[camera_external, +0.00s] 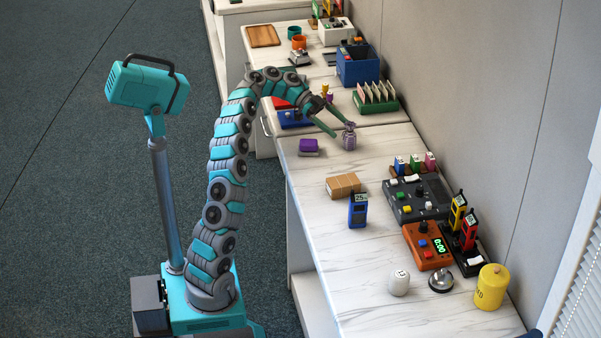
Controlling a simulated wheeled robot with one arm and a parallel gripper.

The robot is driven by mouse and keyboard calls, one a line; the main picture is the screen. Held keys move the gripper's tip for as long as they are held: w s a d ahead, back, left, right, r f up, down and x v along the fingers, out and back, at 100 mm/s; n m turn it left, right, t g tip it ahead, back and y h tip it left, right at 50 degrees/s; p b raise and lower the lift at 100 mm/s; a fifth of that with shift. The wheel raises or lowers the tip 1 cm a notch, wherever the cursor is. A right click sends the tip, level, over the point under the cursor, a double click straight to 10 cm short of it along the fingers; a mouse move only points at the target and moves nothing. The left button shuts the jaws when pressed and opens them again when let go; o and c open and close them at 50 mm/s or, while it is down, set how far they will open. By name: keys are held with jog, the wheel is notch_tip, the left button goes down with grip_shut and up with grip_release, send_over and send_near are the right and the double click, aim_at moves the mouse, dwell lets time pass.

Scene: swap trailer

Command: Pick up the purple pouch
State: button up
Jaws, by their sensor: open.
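A small greyish-purple patterned pouch (349,141) with a gathered neck stands upright on the white marbled counter (390,270), near its far end. My gripper (341,127) is open, with its two green fingers apart and pointing down to the right. The fingertips are at the pouch's upper part, one on its left and one by its top. I cannot tell whether they touch it. A bright purple block on a dull purple-grey base (308,146) sits to the left of the pouch.
A brown box (343,185) and a blue handheld device (357,211) stand nearer the camera. A dark control panel (418,198) and an orange timer box (427,246) lie at right. A green rack (376,98) with cards stands behind the gripper. The counter's near-left part is clear.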

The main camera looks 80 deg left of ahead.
aim_at(350, 137)
jog(key=shift+p+x, duration=0.6)
jog(key=shift+x, duration=2.4)
jog(key=shift+s+f, duration=0.1)
jog(key=c, duration=1.5)
jog(key=shift+o, duration=0.2)
